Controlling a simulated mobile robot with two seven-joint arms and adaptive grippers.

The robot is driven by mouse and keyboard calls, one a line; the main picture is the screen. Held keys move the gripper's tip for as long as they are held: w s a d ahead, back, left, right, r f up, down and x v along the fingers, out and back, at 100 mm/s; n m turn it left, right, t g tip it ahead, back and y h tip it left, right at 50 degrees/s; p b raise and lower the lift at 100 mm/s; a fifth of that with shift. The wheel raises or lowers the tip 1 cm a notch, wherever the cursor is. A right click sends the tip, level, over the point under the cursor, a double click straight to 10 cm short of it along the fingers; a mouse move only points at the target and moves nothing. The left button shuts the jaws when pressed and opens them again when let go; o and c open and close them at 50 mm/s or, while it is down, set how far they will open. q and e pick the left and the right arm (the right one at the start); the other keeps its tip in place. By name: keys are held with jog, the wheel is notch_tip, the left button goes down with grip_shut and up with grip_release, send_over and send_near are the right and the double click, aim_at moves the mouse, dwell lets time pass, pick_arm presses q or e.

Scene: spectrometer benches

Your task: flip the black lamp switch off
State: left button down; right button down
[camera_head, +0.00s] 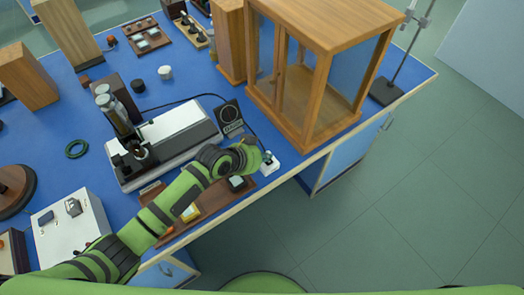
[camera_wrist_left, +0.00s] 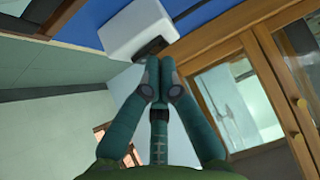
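A small white switch box (camera_head: 270,166) sits near the front edge of the blue bench, left of the wooden glass case. In the left wrist view the white box (camera_wrist_left: 130,28) is large, with the black lamp switch (camera_wrist_left: 150,48) on its near face. My left gripper (camera_wrist_left: 158,72) has its fingertips together, just in front of the black switch; nothing shows between them. Whether they touch the switch I cannot tell. In the head view the left gripper (camera_head: 254,154) is right beside the box and partly hides it. The switch's position is not clear. My right gripper is out of view.
The glass case (camera_head: 325,75) stands close on the right. A white instrument (camera_head: 175,137) and a dark square dial unit (camera_head: 229,115) are behind my left arm. A wooden tray (camera_head: 205,206) lies below the forearm. The bench edge (camera_head: 330,148) is close.

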pick_arm(q)
jog(key=shift+d, duration=0.1)
jog(key=shift+r, duration=0.1)
jog(key=shift+r+p, duration=0.3)
notch_tip(320, 180, up, 4)
jog(key=p, duration=0.4)
jog(key=shift+w, duration=0.15)
jog(key=shift+s+a+b, duration=0.25)
jog(key=shift+a+b, duration=0.3)
jog(key=shift+a, duration=0.1)
jog(key=w+b+v, duration=0.1)
jog(key=v, duration=0.7)
jog(key=shift+a+r, duration=0.35)
jog(key=shift+a, duration=0.2)
jog(key=shift+s+f, duration=0.1)
